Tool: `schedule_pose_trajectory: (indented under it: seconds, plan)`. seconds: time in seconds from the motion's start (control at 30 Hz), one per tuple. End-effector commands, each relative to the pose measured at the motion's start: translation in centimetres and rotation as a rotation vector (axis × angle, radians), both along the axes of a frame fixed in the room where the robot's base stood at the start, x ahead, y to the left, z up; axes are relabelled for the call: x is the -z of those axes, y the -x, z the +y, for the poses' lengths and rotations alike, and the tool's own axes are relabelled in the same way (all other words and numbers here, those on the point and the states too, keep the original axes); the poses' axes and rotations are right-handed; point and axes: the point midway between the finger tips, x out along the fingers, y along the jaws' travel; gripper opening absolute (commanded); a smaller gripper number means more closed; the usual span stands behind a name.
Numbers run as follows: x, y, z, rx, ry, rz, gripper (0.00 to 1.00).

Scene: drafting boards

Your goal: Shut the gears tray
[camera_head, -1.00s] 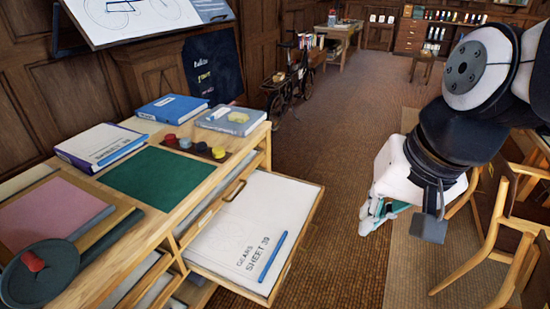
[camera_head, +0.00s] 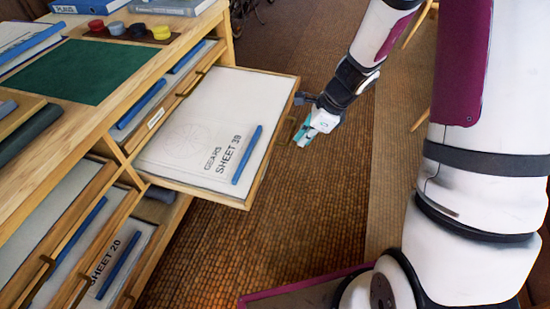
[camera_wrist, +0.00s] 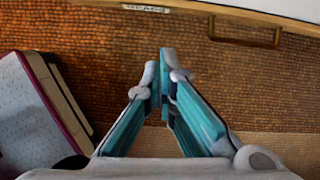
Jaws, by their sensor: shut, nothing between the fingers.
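The gears tray (camera_head: 262,92) is a wooden drawer pulled far out of the cabinet. It holds a white sheet (camera_head: 195,125) lettered "GEARS SHEET 39" and a blue pencil (camera_head: 247,154). In the wrist view its wooden front (camera_wrist: 205,8) crosses the top, with a small label (camera_wrist: 145,8) and a bar handle (camera_wrist: 245,42). My gripper (camera_head: 300,141) is shut and empty, out beyond the drawer's front, apart from it. In the wrist view my gripper's fingertips (camera_wrist: 165,58) meet below the front, between label and handle. The label's text is unreadable.
The wooden cabinet (camera_head: 110,110) has a green mat (camera_head: 75,70) and several books on top. A lower drawer (camera_head: 125,262) with "SHEET 20" is also partly open. Carpet floor (camera_head: 300,215) is clear in front of the tray.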

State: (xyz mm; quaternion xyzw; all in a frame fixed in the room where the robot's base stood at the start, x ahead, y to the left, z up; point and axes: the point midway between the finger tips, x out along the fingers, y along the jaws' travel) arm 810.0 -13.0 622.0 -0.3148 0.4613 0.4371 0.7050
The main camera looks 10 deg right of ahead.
Motion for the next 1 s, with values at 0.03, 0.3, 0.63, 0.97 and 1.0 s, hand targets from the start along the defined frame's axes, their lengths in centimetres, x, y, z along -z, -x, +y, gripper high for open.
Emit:
schedule_pose_trajectory:
  seconds: [0.03,0.3,0.63,0.97,1.0]
  plan:
    - [1.8,-0.1,-0.3,0.036,-0.006,0.018,0.0]
    - [4.4,-0.5,-0.3,0.095,-0.015,0.041,0.0]
    - [10.1,-1.5,1.7,0.092,-0.014,0.041,0.0]
    - [12.5,-3.4,4.8,0.086,-0.013,0.037,0.0]
    - [12.5,-3.6,5.1,0.086,-0.013,0.037,0.0]
